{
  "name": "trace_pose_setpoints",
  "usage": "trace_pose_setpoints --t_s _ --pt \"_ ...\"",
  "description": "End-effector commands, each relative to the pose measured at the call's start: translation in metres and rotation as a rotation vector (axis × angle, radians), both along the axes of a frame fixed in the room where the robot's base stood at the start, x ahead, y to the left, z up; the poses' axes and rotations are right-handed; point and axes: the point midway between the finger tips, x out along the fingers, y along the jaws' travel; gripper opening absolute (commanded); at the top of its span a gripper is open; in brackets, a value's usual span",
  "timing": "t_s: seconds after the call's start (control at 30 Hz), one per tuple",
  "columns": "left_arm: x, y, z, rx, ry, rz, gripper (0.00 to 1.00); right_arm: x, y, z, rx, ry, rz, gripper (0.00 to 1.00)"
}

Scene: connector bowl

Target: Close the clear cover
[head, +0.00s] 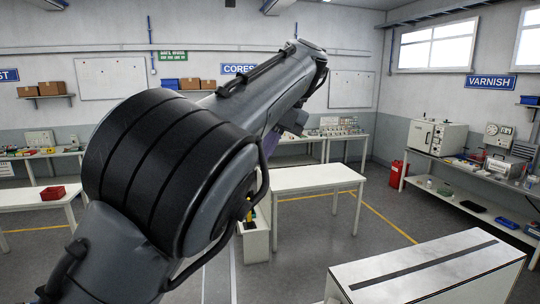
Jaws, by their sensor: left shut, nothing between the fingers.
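My left arm (165,170) fills the left and middle of the head view, rising from the bottom left to a raised joint at the top centre. Only a small grey part of its far end (293,122) shows below that joint. The left gripper is mostly hidden behind the arm, and its fingers cannot be made out. It is shut and I see nothing held. My right gripper is not in view. I cannot make out a clear cover anywhere in the frame.
A white-topped bench (425,268) with a dark strip stands at the lower right. A bare white table (317,178) stands in the middle. A white side table (40,194) holds a red bin (53,193). Shelving along the right wall carries equipment. Grey floor lies open between them.

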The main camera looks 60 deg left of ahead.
Motion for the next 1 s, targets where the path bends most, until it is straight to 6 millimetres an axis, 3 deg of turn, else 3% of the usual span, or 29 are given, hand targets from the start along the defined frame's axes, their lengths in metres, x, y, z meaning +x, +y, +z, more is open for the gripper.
trace_pose_setpoints --t_s 0.03,0.33,0.4,0.6,1.0 --pt "-0.003 0.001 -0.014 0.000 -0.001 0.000 0.00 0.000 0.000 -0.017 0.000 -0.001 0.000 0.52" --pt "-0.022 0.006 -0.051 0.000 -0.001 0.001 0.00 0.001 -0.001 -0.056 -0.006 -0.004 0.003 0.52" --pt "-0.032 0.009 -0.039 0.001 -0.001 0.002 0.00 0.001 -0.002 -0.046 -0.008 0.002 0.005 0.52" --pt "-0.051 0.015 -0.037 0.001 0.001 0.001 0.00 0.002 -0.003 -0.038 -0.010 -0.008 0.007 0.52" --pt "-0.059 0.018 -0.037 0.001 0.000 0.000 0.00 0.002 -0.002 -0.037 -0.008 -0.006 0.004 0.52"
